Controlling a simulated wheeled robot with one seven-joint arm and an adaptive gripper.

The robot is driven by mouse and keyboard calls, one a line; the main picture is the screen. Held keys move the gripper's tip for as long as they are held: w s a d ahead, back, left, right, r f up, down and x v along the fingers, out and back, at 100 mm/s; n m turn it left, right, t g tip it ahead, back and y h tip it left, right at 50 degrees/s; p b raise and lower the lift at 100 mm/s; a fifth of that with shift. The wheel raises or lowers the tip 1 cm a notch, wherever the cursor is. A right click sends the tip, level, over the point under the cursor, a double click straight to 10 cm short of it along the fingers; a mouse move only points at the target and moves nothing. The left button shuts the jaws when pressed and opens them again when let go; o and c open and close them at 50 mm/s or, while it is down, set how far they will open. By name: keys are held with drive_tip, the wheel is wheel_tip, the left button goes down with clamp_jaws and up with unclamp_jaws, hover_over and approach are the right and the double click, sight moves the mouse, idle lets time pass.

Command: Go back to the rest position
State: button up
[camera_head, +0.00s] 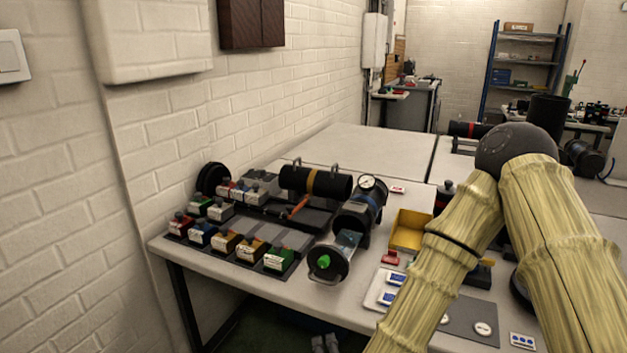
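My arm, with two pale yellow ribbed links joined at a dark round elbow, fills the right side of the view. Both links run out of the bottom of the picture, and my gripper is not in view. A black cylinder (298,180) with an orange band and metal handles lies on its side on the white table (218,262). Beside it stands a dark body with a round pressure gauge (367,182). In front is a clear-walled cylinder (341,249) whose dark end flange has a green knob (324,262).
Several small colored boxes (225,242) stand in rows at the table's left. A yellow bin (406,232) and a white tray (381,290) lie near my arm, which hides part of the table. A brick wall borders the left. The far white table (365,145) is largely clear.

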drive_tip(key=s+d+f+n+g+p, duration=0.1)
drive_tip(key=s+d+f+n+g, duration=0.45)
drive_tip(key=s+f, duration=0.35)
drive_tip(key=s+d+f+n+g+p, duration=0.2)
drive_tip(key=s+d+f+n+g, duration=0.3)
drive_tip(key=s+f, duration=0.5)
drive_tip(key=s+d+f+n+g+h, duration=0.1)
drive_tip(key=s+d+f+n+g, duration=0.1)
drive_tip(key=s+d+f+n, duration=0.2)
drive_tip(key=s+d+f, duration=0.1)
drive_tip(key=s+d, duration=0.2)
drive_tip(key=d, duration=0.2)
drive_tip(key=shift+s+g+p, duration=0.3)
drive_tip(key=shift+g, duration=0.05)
